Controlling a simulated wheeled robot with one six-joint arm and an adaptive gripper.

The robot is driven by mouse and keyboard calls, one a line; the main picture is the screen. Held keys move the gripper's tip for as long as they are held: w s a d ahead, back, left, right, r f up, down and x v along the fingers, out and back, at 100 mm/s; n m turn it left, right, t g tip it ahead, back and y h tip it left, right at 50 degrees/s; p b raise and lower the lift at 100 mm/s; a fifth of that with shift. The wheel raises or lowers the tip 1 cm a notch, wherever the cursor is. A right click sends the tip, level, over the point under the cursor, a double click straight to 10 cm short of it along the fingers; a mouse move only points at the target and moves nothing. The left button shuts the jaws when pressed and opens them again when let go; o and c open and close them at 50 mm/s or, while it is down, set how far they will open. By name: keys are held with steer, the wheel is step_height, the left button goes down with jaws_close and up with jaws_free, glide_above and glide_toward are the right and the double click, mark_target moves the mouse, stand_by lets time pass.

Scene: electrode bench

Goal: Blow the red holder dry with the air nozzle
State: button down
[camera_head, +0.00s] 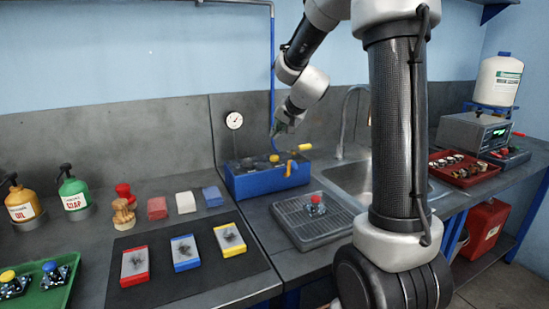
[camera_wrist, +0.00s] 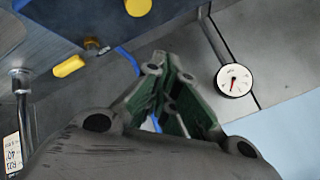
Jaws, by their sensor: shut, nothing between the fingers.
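The holder with a red knob (camera_head: 316,198) sits upright on a ribbed grey drain tray (camera_head: 298,234) left of the sink. I cannot tell whether it is wet. A blue box (camera_head: 262,184) with yellow and orange fittings stands behind the tray. A blue air hose (camera_head: 272,95) comes down the back wall towards it. The air nozzle itself I cannot pick out surely; a yellow lever-like part (camera_head: 305,147) shows by the box and in the wrist view (camera_wrist: 68,66). My gripper (camera_head: 280,129) is above the box, shut and empty; its fingertips meet in the wrist view (camera_wrist: 166,75).
A pressure gauge (camera_head: 234,120) is on the back wall near my gripper. A tap (camera_head: 344,120) and sink (camera_head: 352,178) are to the right. Brushes, coloured blocks and a dark mat (camera_head: 190,285) with three pads fill the left bench. A red tray (camera_head: 465,180) is far right.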

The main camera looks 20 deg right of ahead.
mark_target(277, 156)
steer(key=shift+f, duration=2.5)
steer(key=shift+f, duration=0.15)
steer(key=shift+f, duration=0.25)
steer(key=shift+f, duration=0.65)
steer(key=shift+r, duration=1.1)
steer(key=shift+r, duration=2.5)
steer(key=shift+s, duration=0.1)
